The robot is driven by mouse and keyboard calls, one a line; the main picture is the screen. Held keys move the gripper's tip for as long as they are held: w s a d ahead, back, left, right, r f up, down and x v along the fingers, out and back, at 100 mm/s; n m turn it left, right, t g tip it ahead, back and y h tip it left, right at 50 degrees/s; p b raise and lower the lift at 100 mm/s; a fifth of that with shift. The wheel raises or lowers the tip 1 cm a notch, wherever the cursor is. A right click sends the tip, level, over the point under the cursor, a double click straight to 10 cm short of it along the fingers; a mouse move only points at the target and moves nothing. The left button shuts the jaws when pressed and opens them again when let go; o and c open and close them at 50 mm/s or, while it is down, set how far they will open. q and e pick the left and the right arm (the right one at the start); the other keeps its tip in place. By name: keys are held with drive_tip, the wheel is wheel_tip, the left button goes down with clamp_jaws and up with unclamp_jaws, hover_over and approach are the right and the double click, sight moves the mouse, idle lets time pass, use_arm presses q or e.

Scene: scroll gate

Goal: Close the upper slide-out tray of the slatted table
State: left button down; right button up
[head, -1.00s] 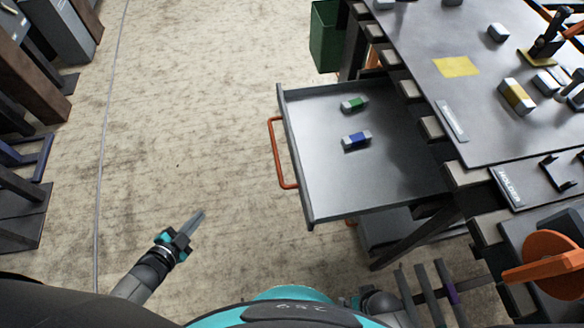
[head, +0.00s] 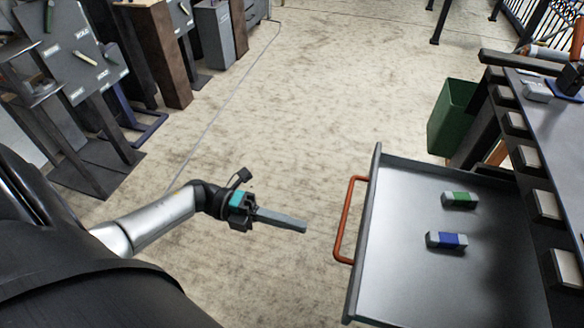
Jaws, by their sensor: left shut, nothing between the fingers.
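The upper slide-out tray (head: 405,275) is pulled out to the left from the slatted table (head: 566,130). An orange bar handle (head: 345,222) is on its left front face. A green-banded block (head: 460,200) and a blue-banded block (head: 447,240) lie in the tray. My left gripper (head: 304,226) is shut and empty. Its fingers point right, towards the handle, with a small gap between in the picture; I cannot tell its height against the handle. My right gripper is not in view.
A green bin (head: 452,117) stands behind the tray beside the table. Dark stands (head: 75,160) and cabinets (head: 213,40) line the left side. The floor (head: 300,100) between them is clear.

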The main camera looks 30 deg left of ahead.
sight(360, 242)
use_arm(q)
drive_tip(key=b+x, duration=0.1)
drive_tip(key=x, duration=0.8)
drive_tip(key=shift+d+f, duration=0.1)
drive_tip(key=shift+d, duration=0.1)
drive_tip(key=shift+w+d, duration=0.2)
drive_tip(key=shift+d, duration=0.15)
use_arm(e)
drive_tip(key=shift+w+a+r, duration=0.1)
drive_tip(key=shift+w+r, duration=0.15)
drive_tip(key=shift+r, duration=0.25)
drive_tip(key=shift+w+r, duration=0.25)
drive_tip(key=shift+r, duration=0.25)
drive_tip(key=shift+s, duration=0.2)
use_arm(q)
drive_tip(key=shift+d, duration=0.1)
